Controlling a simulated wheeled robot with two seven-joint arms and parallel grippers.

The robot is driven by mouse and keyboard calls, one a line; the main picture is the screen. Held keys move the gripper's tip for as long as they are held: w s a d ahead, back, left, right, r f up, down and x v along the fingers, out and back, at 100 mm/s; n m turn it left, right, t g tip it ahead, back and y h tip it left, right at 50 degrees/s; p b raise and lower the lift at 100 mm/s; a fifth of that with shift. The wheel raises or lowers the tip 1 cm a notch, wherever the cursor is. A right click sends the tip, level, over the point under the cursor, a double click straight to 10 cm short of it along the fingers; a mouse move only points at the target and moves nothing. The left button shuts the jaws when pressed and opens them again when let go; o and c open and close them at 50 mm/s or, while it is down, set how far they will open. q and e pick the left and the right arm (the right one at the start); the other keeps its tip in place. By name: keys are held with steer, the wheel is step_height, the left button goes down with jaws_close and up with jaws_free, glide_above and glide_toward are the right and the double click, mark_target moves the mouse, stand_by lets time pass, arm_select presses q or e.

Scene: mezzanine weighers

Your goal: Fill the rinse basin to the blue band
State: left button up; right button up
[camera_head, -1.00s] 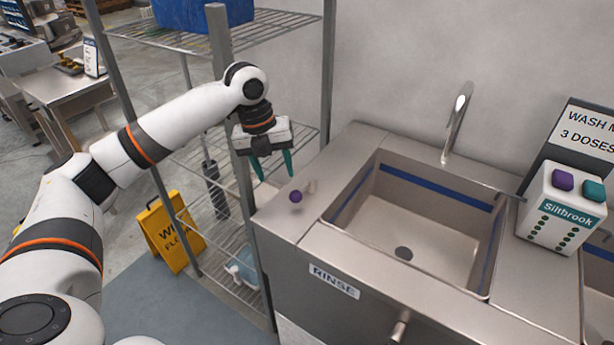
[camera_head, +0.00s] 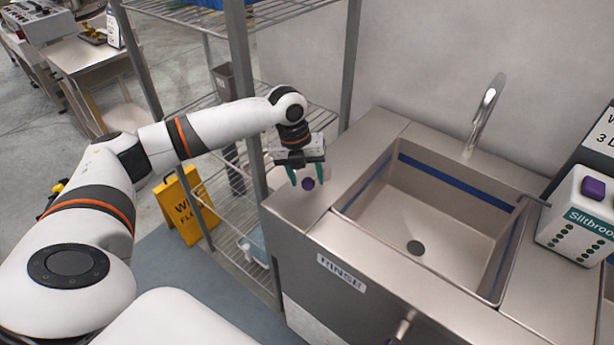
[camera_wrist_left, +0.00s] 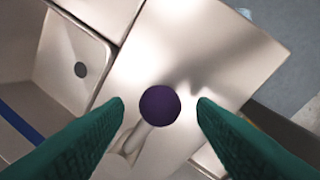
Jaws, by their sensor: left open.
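The rinse basin (camera_head: 455,225) is a steel sink labelled RINSE. A blue band (camera_head: 450,182) runs around its inner walls. The basin looks empty, and its dark drain (camera_head: 415,247) shows on the bare floor. A curved tap (camera_head: 487,112) stands behind it with no water visible. A round purple knob (camera_head: 308,184), apparently on a short metal stem, stands on the counter left of the basin. My left gripper (camera_head: 307,178) is open, pointing down, its green fingers either side of the knob. In the left wrist view the knob (camera_wrist_left: 160,105) sits between the fingertips, with gaps both sides.
A Siltbrook dispenser (camera_head: 585,215) stands right of the basin. A wire shelf rack (camera_head: 225,170) with upright posts stands left of the counter, close to my left arm. A yellow wet-floor sign (camera_head: 187,207) stands on the floor at left. The counter around the knob is otherwise clear.

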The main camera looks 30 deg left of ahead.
arm_select(q)
steer(key=shift+d+f, duration=0.1)
steer(key=shift+f, duration=0.55)
arm_select(e)
steer(key=shift+w+r, duration=0.1)
steer(key=shift+w, duration=0.05)
arm_select(q)
jaws_close()
arm_select(e)
steer(key=shift+d, duration=0.1)
arm_select(q)
steer(key=shift+d, duration=0.1)
